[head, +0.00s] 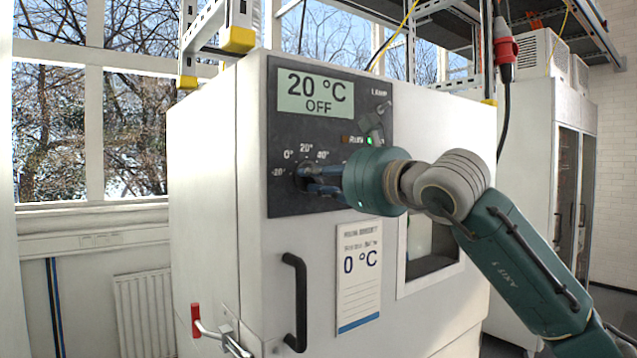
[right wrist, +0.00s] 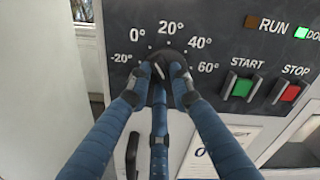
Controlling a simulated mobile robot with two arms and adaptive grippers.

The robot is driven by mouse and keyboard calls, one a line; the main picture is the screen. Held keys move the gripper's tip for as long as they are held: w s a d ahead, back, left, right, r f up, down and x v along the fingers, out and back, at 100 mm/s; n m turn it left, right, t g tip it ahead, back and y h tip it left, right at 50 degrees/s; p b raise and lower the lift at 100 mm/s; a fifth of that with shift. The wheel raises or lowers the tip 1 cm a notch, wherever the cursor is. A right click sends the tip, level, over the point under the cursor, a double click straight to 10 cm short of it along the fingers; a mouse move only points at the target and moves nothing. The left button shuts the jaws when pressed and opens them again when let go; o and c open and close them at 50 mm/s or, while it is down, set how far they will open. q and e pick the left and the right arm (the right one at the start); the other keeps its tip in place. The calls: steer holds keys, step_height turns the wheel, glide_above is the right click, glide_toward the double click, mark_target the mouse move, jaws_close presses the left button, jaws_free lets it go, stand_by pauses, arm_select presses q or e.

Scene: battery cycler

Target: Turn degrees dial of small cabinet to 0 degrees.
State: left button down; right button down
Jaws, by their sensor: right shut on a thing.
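The small cabinet (head: 205,180) is white with a dark control panel (head: 283,135). Its display (head: 316,95) reads 20 °C OFF. The black degrees dial (head: 302,171) has marks from -20° to 60° around it. It also shows in the right wrist view (right wrist: 157,57), with a small light mark that seems to lean up and left; I cannot tell its exact setting. My right gripper (head: 318,180) has its blue fingers closed around the dial, and the fingertips (right wrist: 160,77) hide its sides. My left gripper is in neither view.
A green START button (right wrist: 240,88) and a red STOP button (right wrist: 287,92) sit right of the dial. A card reading 0 °C (head: 359,275) and a black door handle (head: 295,300) are below. A green DOOR light (right wrist: 302,33) is lit.

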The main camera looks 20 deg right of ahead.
steer(key=shift+n, duration=0.5)
steer(key=c, duration=1.5)
jaws_free()
steer(key=shift+c, duration=0.2)
steer(key=shift+s, duration=0.15)
steer(key=v, duration=1.1)
steer(key=shift+s+d, duration=0.15)
steer(key=shift+s, duration=0.2)
